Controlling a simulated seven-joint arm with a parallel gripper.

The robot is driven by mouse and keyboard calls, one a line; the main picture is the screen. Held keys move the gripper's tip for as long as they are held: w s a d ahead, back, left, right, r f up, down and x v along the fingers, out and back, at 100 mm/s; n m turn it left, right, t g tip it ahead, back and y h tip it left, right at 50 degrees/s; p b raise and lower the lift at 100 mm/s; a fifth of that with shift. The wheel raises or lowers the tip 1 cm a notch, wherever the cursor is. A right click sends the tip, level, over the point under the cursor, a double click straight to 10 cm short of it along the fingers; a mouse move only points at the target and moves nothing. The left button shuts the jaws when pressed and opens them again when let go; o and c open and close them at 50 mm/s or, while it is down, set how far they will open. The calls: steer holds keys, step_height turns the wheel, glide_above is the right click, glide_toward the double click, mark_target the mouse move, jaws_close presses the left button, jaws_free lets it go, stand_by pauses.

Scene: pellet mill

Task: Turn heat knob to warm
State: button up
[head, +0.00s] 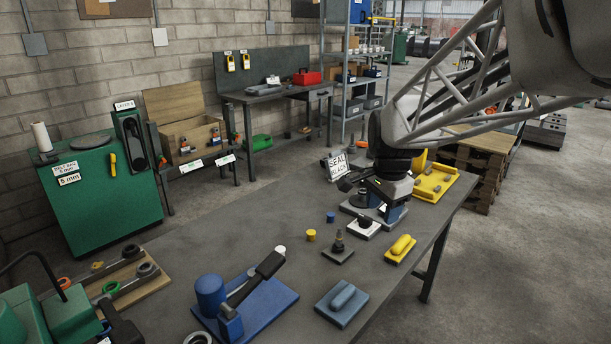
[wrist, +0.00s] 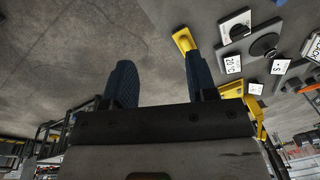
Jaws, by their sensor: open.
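A black round knob (wrist: 265,45) sits on a grey plate with small white labels around it in the wrist view. One label (wrist: 233,64) seems to read 20 °C; the others are too small to read surely. In the head view the knob (head: 361,198) is partly hidden by my wrist. My gripper (head: 385,211) is open and empty, with blue fingers, low over the bench beside this plate. In the wrist view my gripper (wrist: 160,78) has bare surface between its fingers, and the knob lies to their right, apart from them. I cannot tell the knob's setting.
A white plate with a small black knob (head: 365,221) and a yellow handled block (head: 401,247) stand close to my gripper. A SEAL BLACK sign (head: 337,166) and a yellow tray (head: 436,183) are behind. A blue lever press (head: 245,300) is at the front.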

steer(key=w+d+f+m, duration=0.1)
steer(key=w+f+m, duration=0.25)
steer(key=w, duration=0.45)
steer(key=w+d+f+m, duration=0.15)
steer(key=w+m, duration=0.25)
steer(key=w, duration=0.4)
steer(key=m+g, duration=0.1)
steer(key=m, duration=0.5)
glide_above(365, 217)
steer(key=f, duration=0.9)
steer(key=shift+s, duration=0.2)
steer(key=shift+w+f+m, duration=0.25)
steer(key=shift+w, duration=0.05)
steer(key=shift+f, duration=3.9)
steer(key=c, duration=0.9)
